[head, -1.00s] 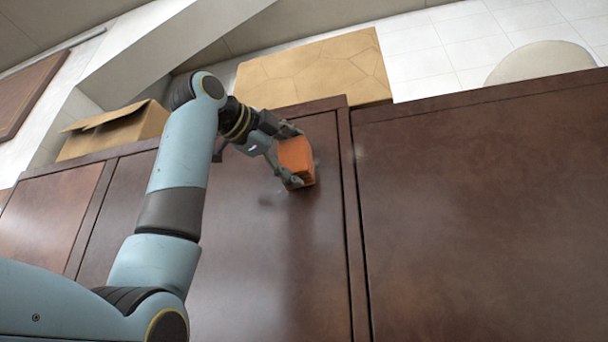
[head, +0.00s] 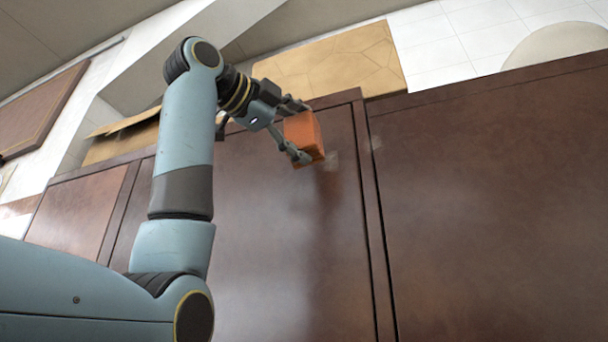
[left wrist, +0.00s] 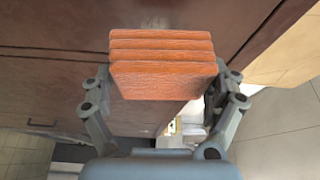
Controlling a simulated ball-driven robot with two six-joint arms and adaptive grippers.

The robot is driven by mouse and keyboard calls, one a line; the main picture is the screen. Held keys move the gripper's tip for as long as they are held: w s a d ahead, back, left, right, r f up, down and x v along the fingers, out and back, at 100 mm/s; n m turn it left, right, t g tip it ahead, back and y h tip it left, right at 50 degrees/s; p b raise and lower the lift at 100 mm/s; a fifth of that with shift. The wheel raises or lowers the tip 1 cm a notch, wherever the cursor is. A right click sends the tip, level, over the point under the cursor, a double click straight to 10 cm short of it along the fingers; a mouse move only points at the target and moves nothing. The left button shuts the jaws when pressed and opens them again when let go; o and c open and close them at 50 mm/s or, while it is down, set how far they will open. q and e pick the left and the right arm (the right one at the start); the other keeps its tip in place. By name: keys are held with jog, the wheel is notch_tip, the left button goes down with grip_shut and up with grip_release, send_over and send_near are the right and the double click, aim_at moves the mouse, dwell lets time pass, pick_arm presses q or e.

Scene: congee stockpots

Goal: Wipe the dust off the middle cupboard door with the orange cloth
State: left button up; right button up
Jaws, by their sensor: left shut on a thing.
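The orange cloth (head: 303,138) is a thick folded block. My left gripper (head: 300,130) is shut on it, with one finger on each side. In the left wrist view the cloth (left wrist: 163,78) shows its stacked folds between the fingers. The middle cupboard door (head: 270,240) is dark reddish brown and glossy. The cloth is at its upper right part, close to the surface; I cannot tell whether it touches. A pale smudge (head: 333,162) shows on the door just right of the cloth. My left arm hides part of the door's left side. My right gripper is out of view.
A wide brown door (head: 480,200) lies to the right past a dark gap, with a faint pale mark (head: 375,143) near its edge. Another door panel (head: 85,215) is at the left. A cardboard box (head: 120,140) and a tan patterned panel (head: 335,65) lie beyond the cupboard edge.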

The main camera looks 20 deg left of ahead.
pick_arm(q)
jog(key=shift+s, duration=0.15)
jog(key=shift+s+b, duration=0.3)
jog(key=shift+s, duration=1.2)
jog(key=shift+w, duration=0.1)
jog(key=shift+w+d+p, duration=0.1)
jog(key=shift+w+p, duration=0.95)
jog(key=shift+w, duration=2.4)
jog(key=shift+w+p, duration=0.45)
jog(key=shift+w, duration=0.55)
